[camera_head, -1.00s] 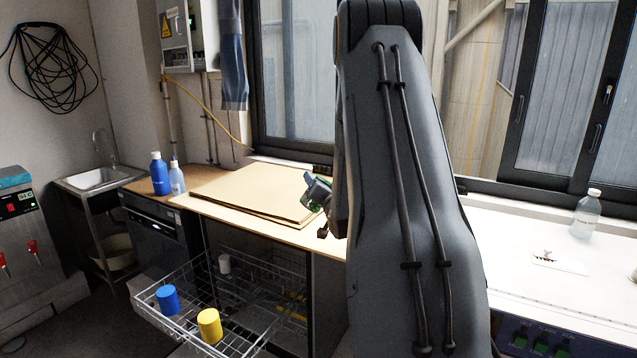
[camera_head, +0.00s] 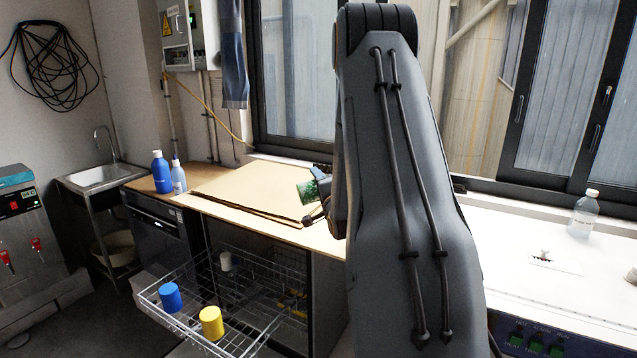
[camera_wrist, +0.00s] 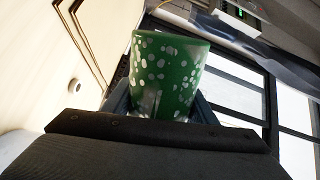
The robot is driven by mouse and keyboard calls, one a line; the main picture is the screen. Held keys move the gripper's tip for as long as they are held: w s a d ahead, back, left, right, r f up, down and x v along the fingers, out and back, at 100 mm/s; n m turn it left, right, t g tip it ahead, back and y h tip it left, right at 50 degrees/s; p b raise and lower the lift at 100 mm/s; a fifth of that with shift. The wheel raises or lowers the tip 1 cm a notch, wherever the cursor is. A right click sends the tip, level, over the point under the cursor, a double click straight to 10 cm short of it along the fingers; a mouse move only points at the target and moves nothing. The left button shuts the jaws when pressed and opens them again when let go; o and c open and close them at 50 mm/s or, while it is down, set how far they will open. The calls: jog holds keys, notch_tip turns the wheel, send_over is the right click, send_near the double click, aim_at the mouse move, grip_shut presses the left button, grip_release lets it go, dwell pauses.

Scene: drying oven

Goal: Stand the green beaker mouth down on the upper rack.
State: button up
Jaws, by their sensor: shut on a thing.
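The green beaker (camera_head: 318,184), with pale speckles, is held in the air over the wooden counter, beside my arm. In the wrist view the beaker (camera_wrist: 167,75) stands out beyond my gripper (camera_wrist: 160,108), whose fingers are on both sides of its lower part in the picture. My gripper is shut on it. In the head view my arm hides most of the gripper, and the beaker appears tilted. I cannot tell which way its mouth faces. The wire upper rack (camera_head: 143,294) is pulled out below left, with a blue beaker (camera_head: 171,297) and a yellow beaker (camera_head: 212,323) on it.
Brown sheets (camera_head: 240,195) lie on the counter (camera_head: 290,232) above. A blue bottle (camera_head: 161,172) and a clear bottle (camera_head: 179,177) stand near the sink (camera_head: 100,177). The rack has free room between and behind its beakers.

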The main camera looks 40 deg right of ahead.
jog(key=shift+m, duration=1.2)
jog(key=m+p, duration=0.2)
jog(key=m, duration=0.7)
jog(key=n+b, duration=0.2)
jog(key=n, duration=0.7)
jog(key=shift+b, duration=0.3)
